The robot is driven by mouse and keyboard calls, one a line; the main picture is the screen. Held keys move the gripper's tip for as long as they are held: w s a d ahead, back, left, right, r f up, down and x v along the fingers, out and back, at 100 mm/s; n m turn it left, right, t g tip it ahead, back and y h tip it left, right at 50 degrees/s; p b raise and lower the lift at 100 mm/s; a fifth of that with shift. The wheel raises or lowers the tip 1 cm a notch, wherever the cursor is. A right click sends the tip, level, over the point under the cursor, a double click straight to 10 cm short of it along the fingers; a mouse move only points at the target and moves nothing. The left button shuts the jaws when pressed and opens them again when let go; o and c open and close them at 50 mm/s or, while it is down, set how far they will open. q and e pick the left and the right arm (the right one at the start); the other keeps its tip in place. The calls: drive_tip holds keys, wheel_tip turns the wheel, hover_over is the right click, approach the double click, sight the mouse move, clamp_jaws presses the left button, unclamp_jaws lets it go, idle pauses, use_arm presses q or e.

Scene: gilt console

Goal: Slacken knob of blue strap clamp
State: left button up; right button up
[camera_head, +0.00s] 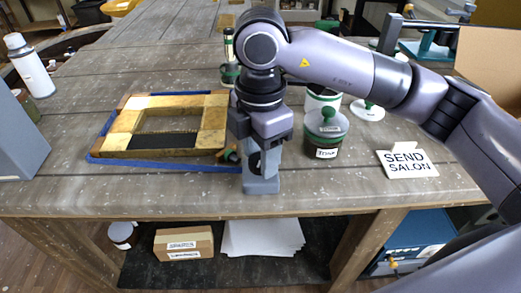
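A small dark green and brass-coloured part (230,155), perhaps the clamp's knob, shows at the frame's right front corner, partly behind my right gripper. My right gripper (262,186) points down just right of that corner, near the bench's front edge. Its fingers overlap in this view, so I cannot tell whether they are apart or whether they touch the knob. My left gripper is not in view.
A green-lidded jar (326,130) stands close right of my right gripper. The bench (100,196) is clear in front of the frame.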

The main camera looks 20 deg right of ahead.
drive_tip(key=c, duration=0.5)
